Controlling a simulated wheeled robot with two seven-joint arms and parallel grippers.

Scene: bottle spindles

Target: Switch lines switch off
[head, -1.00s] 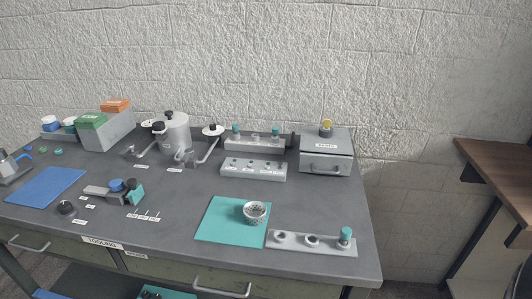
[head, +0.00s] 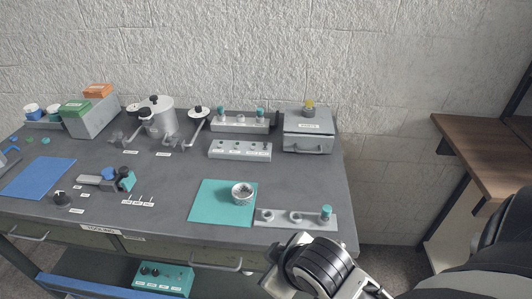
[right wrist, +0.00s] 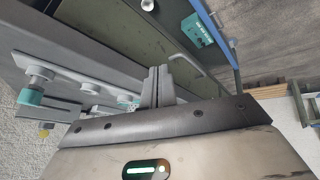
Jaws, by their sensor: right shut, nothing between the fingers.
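Three small toggles with white labels (head: 138,202) stand on the table left of the teal mat. A teal box (head: 163,278) with dark knobs and labels sits on the shelf below the tabletop; it also shows in the right wrist view (right wrist: 197,30). The labels are too small to read, so I cannot tell which is the lines switch. My right gripper (right wrist: 157,86) is shut and empty, its fingers together near the table's front edge and a drawer handle. Its arm enters the head view at the lower right. My left gripper is not in view.
The teal mat (head: 213,213) holds a white cup (head: 242,193). A grey spindle strip (head: 282,219) with a teal-topped bottle (head: 326,212) lies at the front right. Drawer handles (head: 216,267) stick out below the table edge. A wooden shelf (head: 480,155) stands right.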

